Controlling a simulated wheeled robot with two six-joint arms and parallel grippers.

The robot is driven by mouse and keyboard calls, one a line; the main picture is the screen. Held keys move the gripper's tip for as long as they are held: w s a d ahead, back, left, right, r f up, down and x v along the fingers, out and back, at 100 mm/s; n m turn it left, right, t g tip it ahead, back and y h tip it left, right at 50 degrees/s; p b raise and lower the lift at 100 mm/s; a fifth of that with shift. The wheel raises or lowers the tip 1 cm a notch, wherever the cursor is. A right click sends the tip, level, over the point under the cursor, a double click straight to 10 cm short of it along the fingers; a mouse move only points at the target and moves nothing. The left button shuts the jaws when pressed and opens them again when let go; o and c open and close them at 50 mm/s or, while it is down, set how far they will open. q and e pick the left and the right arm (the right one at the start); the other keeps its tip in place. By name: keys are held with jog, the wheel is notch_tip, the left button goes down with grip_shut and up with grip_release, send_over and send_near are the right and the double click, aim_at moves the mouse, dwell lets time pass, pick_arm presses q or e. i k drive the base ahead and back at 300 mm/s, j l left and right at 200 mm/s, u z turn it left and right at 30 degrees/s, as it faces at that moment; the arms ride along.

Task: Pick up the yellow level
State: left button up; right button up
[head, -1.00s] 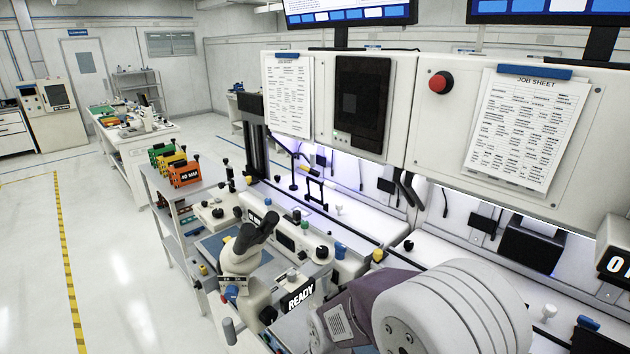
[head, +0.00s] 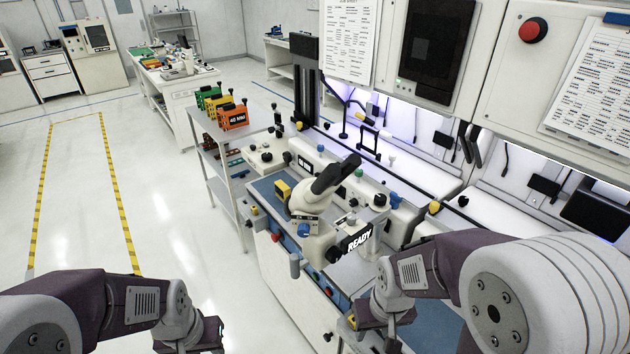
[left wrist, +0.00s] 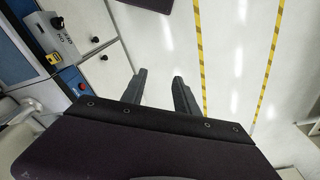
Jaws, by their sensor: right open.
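A small yellow block (head: 282,189), which looks like the level, sits on the blue mat of the bench, just left of the microscope. Its far side is not visible. My right gripper (head: 375,335) is open, low in the head view, nearer to me than the microscope and well apart from the yellow block. My left gripper (head: 200,335) hangs over the floor, left of the bench. In the left wrist view its two fingers (left wrist: 163,90) are apart with nothing between them. A small yellow item (left wrist: 53,58) shows at the bench there; I cannot tell whether it is the same block.
The microscope (head: 318,205) and its READY display (head: 356,240) stand close to the block. A grey shelf cart (head: 222,165) with an orange box (head: 232,116) stands behind the bench's left end. The floor at left, with yellow-black tape (head: 120,200), is free.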

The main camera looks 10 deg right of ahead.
aim_at(282, 190)
jog(key=i+j+z, duration=0.25)
jog(key=j+z, duration=0.15)
jog(key=j, duration=0.15)
jog(key=i+j+z, duration=0.15)
jog(key=j+z, duration=0.25)
jog(key=j, duration=0.15)
jog(key=j+z, duration=0.35)
jog(key=j, duration=0.25)
jog(key=j+z, duration=0.4)
jog(key=j, duration=0.25)
jog(key=i+j+z, duration=0.3)
jog(key=j+z, duration=0.3)
jog(key=j, duration=0.15)
jog(key=i+j+z, duration=0.3)
jog(key=j, duration=0.15)
jog(key=j+z, duration=0.6)
jog(key=j, duration=0.25)
